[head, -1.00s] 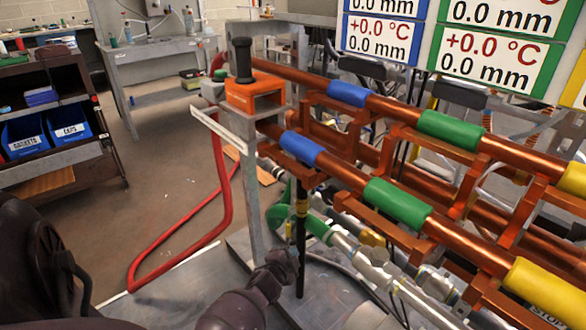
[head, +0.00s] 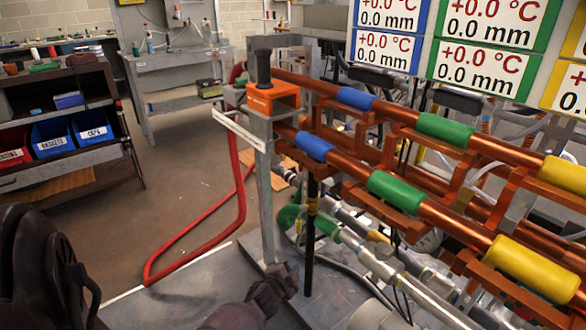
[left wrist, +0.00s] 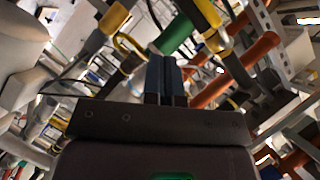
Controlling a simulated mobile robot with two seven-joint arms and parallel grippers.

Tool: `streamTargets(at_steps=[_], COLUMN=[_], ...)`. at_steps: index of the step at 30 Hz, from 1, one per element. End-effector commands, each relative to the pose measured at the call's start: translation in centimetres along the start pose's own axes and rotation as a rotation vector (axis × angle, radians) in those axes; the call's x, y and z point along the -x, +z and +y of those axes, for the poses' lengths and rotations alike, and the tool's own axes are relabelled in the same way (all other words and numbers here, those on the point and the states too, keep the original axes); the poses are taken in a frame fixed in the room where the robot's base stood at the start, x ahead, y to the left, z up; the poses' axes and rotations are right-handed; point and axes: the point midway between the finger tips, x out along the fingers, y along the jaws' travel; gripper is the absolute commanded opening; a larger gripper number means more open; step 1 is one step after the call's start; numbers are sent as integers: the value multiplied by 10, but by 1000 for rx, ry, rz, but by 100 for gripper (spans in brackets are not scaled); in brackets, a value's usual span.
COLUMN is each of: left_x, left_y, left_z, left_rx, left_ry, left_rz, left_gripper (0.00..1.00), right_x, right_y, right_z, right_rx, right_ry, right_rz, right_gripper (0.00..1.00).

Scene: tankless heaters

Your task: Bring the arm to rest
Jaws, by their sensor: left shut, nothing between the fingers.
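My left gripper (left wrist: 166,75) shows in the left wrist view with its two dark fingers together and nothing between them. Green and yellow sleeved copper pipes lie behind the fingertips there. In the head view, a dark jointed part of my arm (head: 262,300) shows at the bottom middle, in front of the pipe rack's grey base. My fingertips cannot be made out in the head view. My right gripper is not seen.
Copper pipes with blue (head: 314,146), green (head: 396,191) and yellow (head: 527,268) sleeves fill the right side. A red hose (head: 238,190) curves over the floor. A shelf cart (head: 100,160) with labelled bins stands left. Open floor lies between cart and rack.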

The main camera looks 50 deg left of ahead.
Motion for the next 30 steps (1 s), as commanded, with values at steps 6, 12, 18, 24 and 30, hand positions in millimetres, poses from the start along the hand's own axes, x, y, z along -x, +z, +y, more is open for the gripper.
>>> streamTargets(at_steps=[6,12,18,24,30], left_x=[0,0,2,38,118], left_y=[0,0,2,28,66], left_z=[0,0,1,10,29], left_rx=[0,0,1,23,87], left_ry=[0,0,3,57,179], left_rz=[0,0,-5,-102,-298], left_gripper=[0,0,0,0,0], right_x=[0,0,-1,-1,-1], right_y=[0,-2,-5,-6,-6], right_z=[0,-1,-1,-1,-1], right_rx=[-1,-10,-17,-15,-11], right_ry=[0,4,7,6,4], right_rz=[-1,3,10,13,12], right_gripper=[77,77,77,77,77])
